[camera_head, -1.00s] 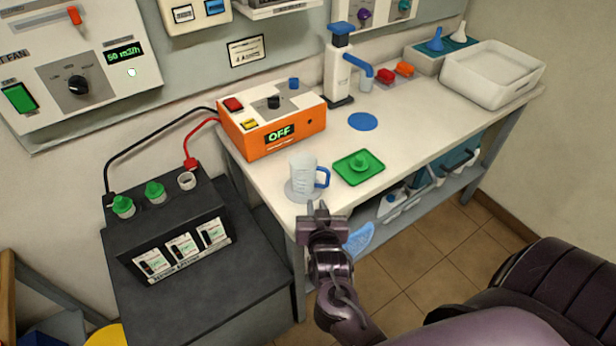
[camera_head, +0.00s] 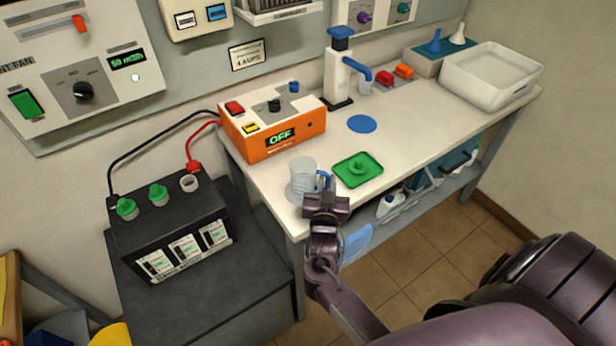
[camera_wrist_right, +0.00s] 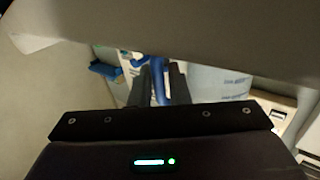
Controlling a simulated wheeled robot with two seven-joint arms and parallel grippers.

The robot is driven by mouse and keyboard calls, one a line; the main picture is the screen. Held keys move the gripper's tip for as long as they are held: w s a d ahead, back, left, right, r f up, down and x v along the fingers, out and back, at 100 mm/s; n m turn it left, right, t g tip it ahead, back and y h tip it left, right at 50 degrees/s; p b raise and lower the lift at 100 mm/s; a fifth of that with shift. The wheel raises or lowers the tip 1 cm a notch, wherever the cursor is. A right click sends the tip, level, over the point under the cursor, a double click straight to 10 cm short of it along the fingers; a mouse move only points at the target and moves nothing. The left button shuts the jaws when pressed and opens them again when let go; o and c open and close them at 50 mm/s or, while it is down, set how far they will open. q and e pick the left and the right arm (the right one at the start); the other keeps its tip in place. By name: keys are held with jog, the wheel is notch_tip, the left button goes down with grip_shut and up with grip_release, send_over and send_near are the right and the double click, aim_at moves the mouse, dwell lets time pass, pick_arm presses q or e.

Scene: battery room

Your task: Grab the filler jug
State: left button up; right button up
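The filler jug (camera_head: 303,174) is clear with a blue handle and stands upright on a round grey pad (camera_head: 291,192) at the near left corner of the bench. My right gripper (camera_head: 325,190) is at the handle side of the jug, its fingertips largely hidden in the head view. In the right wrist view, the fingers of my right gripper (camera_wrist_right: 161,85) lie on either side of the blue handle (camera_wrist_right: 158,88), with the pale jug body (camera_wrist_right: 218,82) just right of them. Whether the fingers press on the handle cannot be told. My left gripper is not in view.
A green tray (camera_head: 372,175) lies just right of the jug. An orange box (camera_head: 285,137) reading OFF stands behind it. A blue disc (camera_head: 362,123), a white dispenser (camera_head: 343,77) and a white basin (camera_head: 490,97) are farther back. A black battery (camera_head: 170,230) stands at left.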

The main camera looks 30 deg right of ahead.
jog(key=shift+w+d, duration=0.1)
jog(key=shift+w, duration=0.05)
grip_shut()
dwell(0.4)
notch_tip(320, 180, up, 20)
jog(key=b, duration=0.2)
dwell(1.0)
